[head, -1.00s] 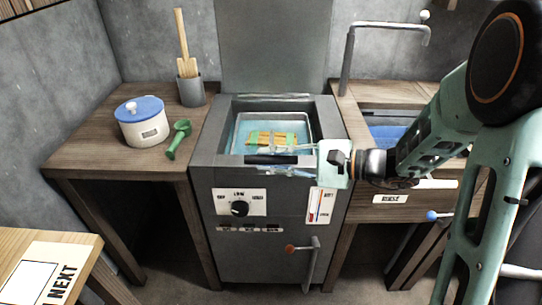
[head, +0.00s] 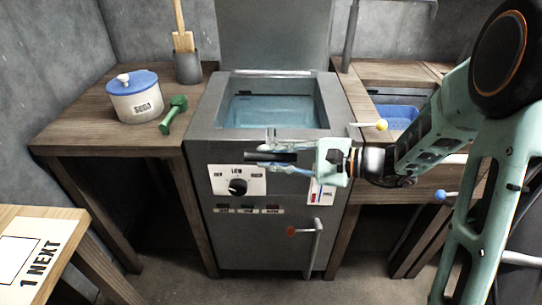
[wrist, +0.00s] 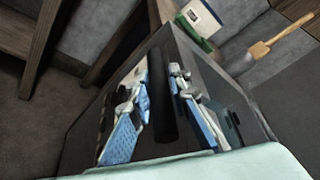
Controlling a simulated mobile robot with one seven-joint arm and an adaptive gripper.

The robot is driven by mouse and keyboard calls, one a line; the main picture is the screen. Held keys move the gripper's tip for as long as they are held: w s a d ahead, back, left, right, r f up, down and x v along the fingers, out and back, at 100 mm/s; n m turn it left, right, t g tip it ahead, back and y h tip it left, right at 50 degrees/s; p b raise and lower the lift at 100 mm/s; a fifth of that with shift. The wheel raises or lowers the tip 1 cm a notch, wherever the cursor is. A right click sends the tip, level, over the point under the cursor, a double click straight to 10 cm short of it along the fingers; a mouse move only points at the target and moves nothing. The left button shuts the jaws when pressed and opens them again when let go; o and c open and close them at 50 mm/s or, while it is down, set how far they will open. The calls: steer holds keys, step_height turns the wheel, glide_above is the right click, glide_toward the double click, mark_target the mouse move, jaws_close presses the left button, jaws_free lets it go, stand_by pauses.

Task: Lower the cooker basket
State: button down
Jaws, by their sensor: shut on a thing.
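The grey cooker (head: 225,145) stands in the middle of the head view, with clear bluish water (head: 270,112) in its open vat. My gripper (head: 272,157) is in front of the cooker, just below the vat's front rim. It is shut on a black bar, the basket handle (head: 258,157). In the wrist view the handle (wrist: 163,100) lies between the two blue finger pads of my gripper (wrist: 160,105). The basket body and its food do not show in the head view now.
A yellow-knobbed rod (head: 381,125) is right of the vat.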

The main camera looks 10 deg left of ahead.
steer(key=c, duration=1.9)
jaws_free()
steer(key=shift+d+f, duration=0.1)
steer(key=shift+f, duration=0.3)
steer(key=shift+c, duration=0.2)
steer(key=shift+o, duration=0.6)
steer(key=shift+r, duration=0.1)
steer(key=v, duration=1.2)
